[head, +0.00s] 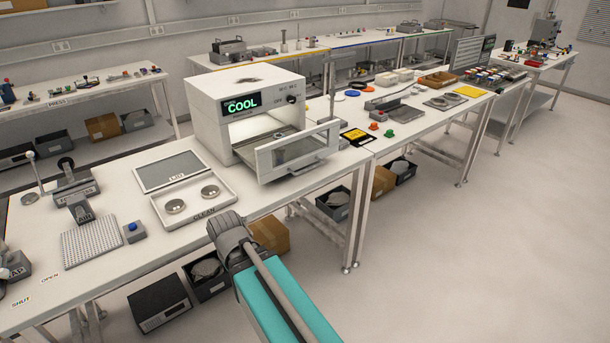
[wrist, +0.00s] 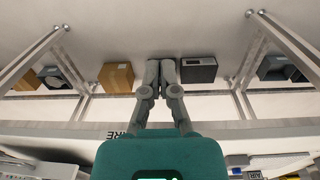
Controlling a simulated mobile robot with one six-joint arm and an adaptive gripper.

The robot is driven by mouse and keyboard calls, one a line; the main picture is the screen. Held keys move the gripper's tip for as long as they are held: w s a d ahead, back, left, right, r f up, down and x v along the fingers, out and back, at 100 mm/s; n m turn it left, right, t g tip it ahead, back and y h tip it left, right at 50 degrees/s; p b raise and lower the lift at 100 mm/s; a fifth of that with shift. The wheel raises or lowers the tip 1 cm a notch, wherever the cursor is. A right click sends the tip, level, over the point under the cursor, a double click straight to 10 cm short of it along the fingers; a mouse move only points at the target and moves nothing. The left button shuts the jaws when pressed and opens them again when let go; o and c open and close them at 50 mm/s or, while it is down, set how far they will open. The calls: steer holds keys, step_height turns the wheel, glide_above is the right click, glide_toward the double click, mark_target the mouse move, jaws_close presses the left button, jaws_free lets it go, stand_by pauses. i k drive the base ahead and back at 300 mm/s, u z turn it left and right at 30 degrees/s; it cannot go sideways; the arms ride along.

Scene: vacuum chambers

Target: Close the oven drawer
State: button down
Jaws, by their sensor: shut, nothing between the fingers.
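The oven is a white box (head: 245,108) on the bench, with a green "COOL" display on its front. Its drawer (head: 292,153) is pulled out toward the front right, with a framed glass front and a dark tray inside. In the wrist view my gripper (wrist: 161,64) has its two grey fingers together and empty. In the head view the grey end of my arm is at the bench's front edge, left of and nearer than the drawer; the fingers cannot be made out there. The wrist view does not show the drawer.
An open flat case (head: 170,205) with two round dishes lies left of the oven. A yellow-and-black item (head: 356,137) lies right of the drawer. Boxes stand under the bench, including a cardboard one (wrist: 117,77). The floor at the front right (head: 460,270) is clear.

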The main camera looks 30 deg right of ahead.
mark_target(302, 150)
steer(key=z, duration=1)
steer(key=i, duration=0.4)
steer(key=u, duration=1)
